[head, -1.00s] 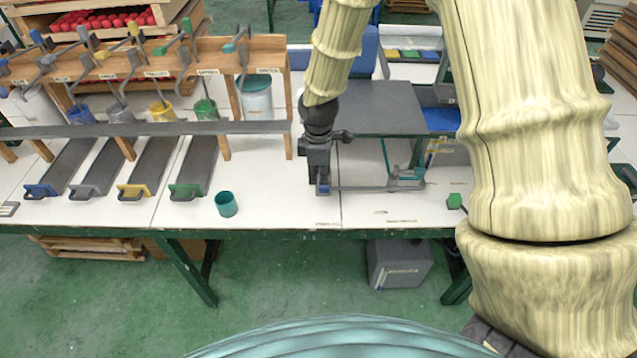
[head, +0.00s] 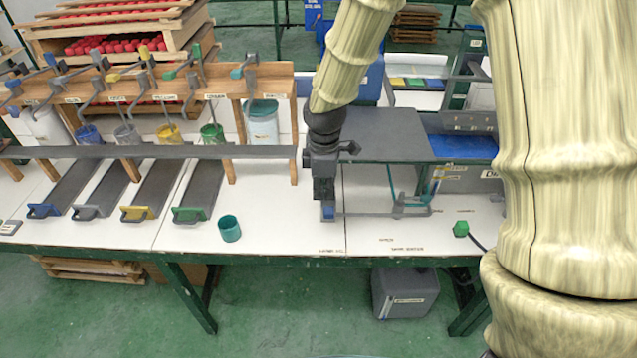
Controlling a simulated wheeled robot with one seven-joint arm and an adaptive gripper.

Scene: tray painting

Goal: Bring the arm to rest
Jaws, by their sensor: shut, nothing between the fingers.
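My arm comes down from the top right in the head view, in pale ribbed segments. My gripper (head: 326,212) hangs pointing down at the front left corner of the grey-topped station on the white table (head: 290,225). Its fingers are together and nothing shows between them. It looks close to a low grey bar (head: 375,212) at the front of the station; I cannot tell whether they touch.
A teal cup (head: 229,229) stands on the table left of my gripper. A wooden rack (head: 240,95) with paint buckets and coloured-handled chutes (head: 193,195) fills the left. A green button (head: 461,228) sits to the right. The table's front strip is mostly clear.

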